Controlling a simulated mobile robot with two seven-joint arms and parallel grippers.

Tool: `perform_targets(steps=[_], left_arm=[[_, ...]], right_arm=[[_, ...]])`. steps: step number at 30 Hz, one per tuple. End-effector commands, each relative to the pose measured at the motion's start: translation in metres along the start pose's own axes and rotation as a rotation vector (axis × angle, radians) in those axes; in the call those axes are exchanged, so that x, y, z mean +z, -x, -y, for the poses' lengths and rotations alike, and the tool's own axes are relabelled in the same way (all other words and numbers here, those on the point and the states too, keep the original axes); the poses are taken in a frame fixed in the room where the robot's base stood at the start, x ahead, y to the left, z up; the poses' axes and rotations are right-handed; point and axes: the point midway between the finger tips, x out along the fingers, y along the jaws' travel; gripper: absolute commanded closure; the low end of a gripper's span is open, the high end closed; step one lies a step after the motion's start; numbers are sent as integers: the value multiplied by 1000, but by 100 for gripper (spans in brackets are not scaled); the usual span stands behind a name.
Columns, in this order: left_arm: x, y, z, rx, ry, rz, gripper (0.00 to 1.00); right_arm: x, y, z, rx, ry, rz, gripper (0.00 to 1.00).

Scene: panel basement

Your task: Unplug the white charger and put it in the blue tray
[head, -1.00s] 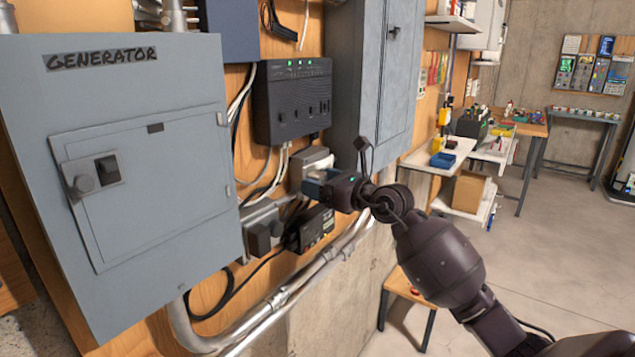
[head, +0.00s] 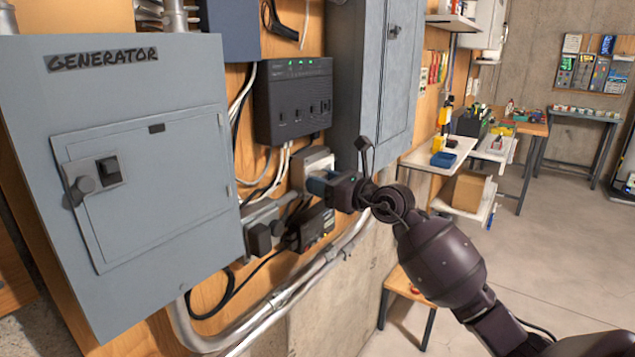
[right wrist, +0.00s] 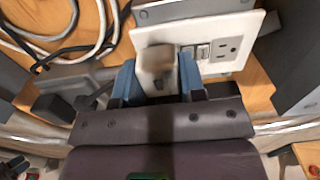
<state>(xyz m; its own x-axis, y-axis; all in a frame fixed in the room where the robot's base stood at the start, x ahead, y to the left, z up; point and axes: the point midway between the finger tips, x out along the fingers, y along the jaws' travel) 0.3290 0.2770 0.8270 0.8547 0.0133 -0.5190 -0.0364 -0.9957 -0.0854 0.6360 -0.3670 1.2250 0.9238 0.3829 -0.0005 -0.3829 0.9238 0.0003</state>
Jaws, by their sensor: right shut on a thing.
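The white charger (right wrist: 157,62) sits at the left end of a white wall outlet plate (right wrist: 231,60) in the right wrist view. My right gripper (head: 316,184) is at that plate in the head view, and its blue fingers stand on both sides of the charger, shut on it. The charger appears still against the plate; whether its prongs are in the socket is hidden. In the head view the gripper mostly hides the charger. The blue tray (head: 443,159) rests on a white shelf farther right. My left gripper is out of view.
A grey generator cabinet (head: 130,190) stands left. A black box with green lights (head: 293,100) hangs above the outlet, and dark plugs (head: 262,237) and cables sit below left. A tall grey cabinet (head: 372,80) is just right. A wooden stool (head: 408,290) stands below.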

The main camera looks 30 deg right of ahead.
Motion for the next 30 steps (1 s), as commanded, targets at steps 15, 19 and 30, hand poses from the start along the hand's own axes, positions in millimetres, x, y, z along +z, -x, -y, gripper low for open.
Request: perform_targets(steps=[15,19,30], left_arm=[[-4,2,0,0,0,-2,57],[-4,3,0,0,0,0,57],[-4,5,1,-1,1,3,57]], right_arm=[[0,18,0,-1,1,-1,100],[0,22,1,-1,1,-1,100],[0,33,0,0,0,-1,100]])
